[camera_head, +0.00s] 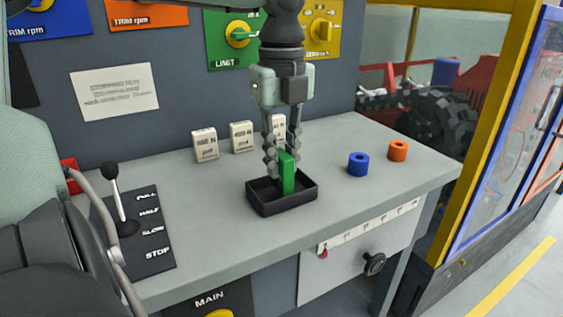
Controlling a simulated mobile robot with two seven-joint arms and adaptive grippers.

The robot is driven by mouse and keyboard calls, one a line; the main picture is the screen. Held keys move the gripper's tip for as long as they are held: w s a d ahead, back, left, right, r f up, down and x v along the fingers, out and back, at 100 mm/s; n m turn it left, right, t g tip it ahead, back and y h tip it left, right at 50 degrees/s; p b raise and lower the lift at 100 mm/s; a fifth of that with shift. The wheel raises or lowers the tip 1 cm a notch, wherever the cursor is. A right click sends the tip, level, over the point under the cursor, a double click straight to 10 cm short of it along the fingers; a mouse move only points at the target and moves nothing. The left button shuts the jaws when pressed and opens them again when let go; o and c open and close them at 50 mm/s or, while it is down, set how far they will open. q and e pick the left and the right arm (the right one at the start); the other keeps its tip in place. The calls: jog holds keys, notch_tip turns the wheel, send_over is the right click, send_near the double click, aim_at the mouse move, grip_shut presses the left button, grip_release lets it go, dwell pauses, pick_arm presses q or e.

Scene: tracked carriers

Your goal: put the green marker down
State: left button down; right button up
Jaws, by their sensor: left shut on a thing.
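The green marker (287,175) is an upright green block in the black tray (285,208) on the grey console top. My left gripper (284,160) points straight down from above, with its fingers shut on the marker's upper part. The marker's lower end is inside the tray's walls. I cannot tell whether it touches the tray floor. My right gripper is not in view.
Several white labelled blocks (205,145) stand behind the tray. A lever (115,190) rises at the left. The console between tray and lever is clear.

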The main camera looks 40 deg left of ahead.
pick_arm(q)
jog(key=shift+f, duration=0.7)
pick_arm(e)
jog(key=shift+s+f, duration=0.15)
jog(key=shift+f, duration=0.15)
pick_arm(q)
jog(key=shift+f, duration=0.15)
jog(key=c, duration=1.4)
grip_release()
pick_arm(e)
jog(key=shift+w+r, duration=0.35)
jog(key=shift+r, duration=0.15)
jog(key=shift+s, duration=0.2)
